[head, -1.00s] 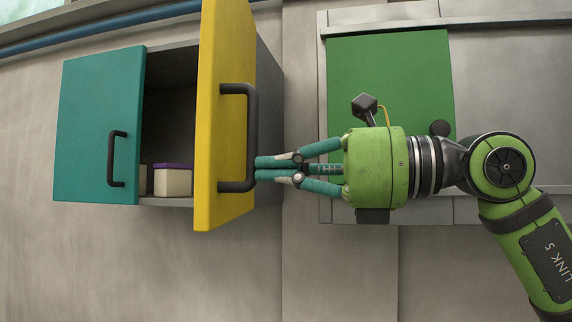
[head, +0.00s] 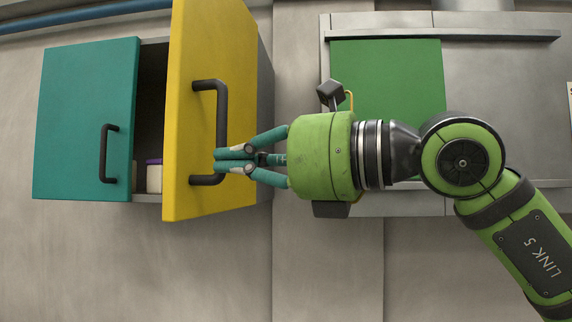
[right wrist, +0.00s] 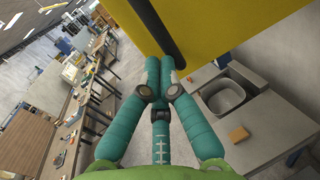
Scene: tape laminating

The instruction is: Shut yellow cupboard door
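The yellow cupboard door (head: 190,120) stands ajar on the right side of the wall cupboard and also shows in the right wrist view (right wrist: 230,30). Its dark bar handle (head: 222,105) shows in the right wrist view (right wrist: 155,30) too. My right gripper (head: 217,160) has its teal fingers together, and its tips overlap the lower part of the handle. In the right wrist view the shut fingers (right wrist: 160,65) meet the end of the visible handle. Whether they touch it or sit just in front, I cannot tell. My left gripper is out of view.
A teal door (head: 85,120) with its own handle is on the cupboard's left. A white box with a purple lid (head: 154,176) stands in the dark gap between the doors. A green panel (head: 390,80) is behind my right arm.

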